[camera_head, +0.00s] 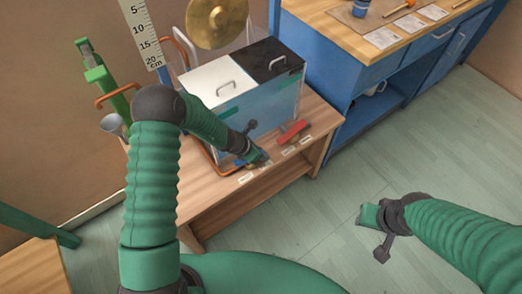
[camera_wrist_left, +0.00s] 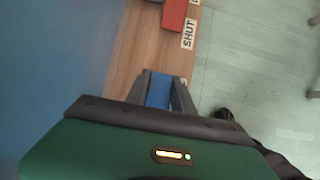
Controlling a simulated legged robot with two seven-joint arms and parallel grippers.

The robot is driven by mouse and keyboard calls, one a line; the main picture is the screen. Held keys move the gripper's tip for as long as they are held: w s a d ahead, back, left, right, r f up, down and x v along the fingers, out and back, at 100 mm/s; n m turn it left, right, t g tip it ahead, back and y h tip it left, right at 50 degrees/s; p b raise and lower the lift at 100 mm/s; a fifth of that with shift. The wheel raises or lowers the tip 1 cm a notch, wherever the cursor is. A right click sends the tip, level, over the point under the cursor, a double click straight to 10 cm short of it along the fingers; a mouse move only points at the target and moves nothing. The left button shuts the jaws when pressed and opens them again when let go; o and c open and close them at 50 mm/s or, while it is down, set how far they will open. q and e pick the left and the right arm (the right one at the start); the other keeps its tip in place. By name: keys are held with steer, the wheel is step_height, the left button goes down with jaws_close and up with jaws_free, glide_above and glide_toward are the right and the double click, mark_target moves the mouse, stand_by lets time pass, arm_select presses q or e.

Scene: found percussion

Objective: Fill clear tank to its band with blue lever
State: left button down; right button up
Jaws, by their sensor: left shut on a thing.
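The tank (camera_head: 272,107) stands on a wooden bench, with a see-through bluish front and a green band mark near its right edge. A white lid (camera_head: 220,80) and a black lid (camera_head: 272,58) with handles cover its top. My left gripper (camera_head: 258,160) is low in front of the tank. In the left wrist view its fingers are shut on the blue lever (camera_wrist_left: 158,91), hiding part of it. The red lever (camera_head: 293,131) lies to the right; it also shows in the left wrist view (camera_wrist_left: 174,14). My right gripper (camera_head: 370,216) is over the floor, fingers unclear.
White labels, one reading SHUT (camera_wrist_left: 188,33), lie along the bench's front edge. A brass gong (camera_head: 217,22) and a centimetre scale (camera_head: 142,33) stand behind. A green pump-like device (camera_head: 100,77) is at the left. A blue workbench (camera_head: 365,75) is at the right.

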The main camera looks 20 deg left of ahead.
arm_select(q)
steer(key=shift+a, duration=0.1)
steer(key=c, duration=1.1)
jaws_free()
steer(key=shift+w, duration=0.1)
steer(key=p+v, duration=0.5)
steer(key=v, duration=1.1)
steer(key=shift+s+a+r, duration=0.1)
steer(key=shift+s+r, duration=0.15)
steer(key=shift+s, duration=0.05)
